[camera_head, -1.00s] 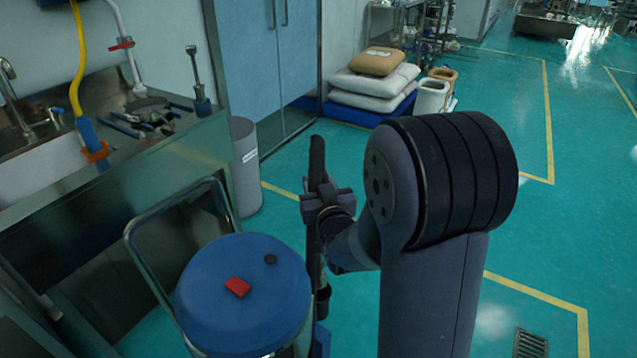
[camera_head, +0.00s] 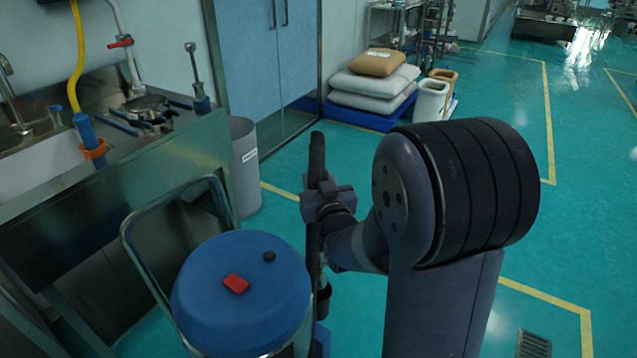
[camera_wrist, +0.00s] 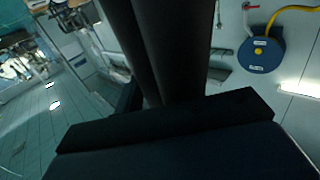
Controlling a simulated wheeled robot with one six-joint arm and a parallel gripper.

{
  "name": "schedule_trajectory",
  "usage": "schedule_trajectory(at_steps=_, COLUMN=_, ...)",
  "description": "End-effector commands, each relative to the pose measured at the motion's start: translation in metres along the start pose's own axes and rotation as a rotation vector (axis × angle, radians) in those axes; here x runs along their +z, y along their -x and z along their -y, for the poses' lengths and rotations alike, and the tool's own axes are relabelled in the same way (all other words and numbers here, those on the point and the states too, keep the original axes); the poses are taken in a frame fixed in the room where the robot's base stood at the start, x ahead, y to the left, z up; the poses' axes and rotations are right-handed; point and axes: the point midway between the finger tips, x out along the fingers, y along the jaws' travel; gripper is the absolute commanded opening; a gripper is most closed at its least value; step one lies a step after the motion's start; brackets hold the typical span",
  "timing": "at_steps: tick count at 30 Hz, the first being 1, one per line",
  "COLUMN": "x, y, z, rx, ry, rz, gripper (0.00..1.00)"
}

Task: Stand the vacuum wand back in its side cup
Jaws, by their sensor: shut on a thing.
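The vacuum wand (camera_head: 317,157) is a black tube standing nearly upright in the head view. My gripper (camera_head: 325,202) is shut on it partway up. The wand's lower part runs down along the right side of the vacuum, which has a blue lid (camera_head: 215,315). A blue piece at the vacuum's right side, probably the side cup (camera_head: 321,341), shows at the bottom edge of the picture. I cannot tell whether the wand's foot is inside it. In the wrist view, dark tubing, likely the wand (camera_wrist: 160,50), passes up between the dark gripper parts.
The vacuum's steel handle (camera_head: 150,265) rises on its left. A steel sink bench (camera_head: 150,170) with tools stands at the left, with a grey bin (camera_head: 245,165) beyond. Sacks (camera_head: 372,95) lie on a blue pallet. The floor to the right is open.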

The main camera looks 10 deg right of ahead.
Motion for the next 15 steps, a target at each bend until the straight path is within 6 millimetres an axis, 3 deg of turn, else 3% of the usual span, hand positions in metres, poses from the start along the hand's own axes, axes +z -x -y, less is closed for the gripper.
schedule_trajectory(at_steps=15, x=0.0050, y=-0.0002, z=0.0000, rx=0.000, ry=0.000, rz=-0.003, gripper=0.00)
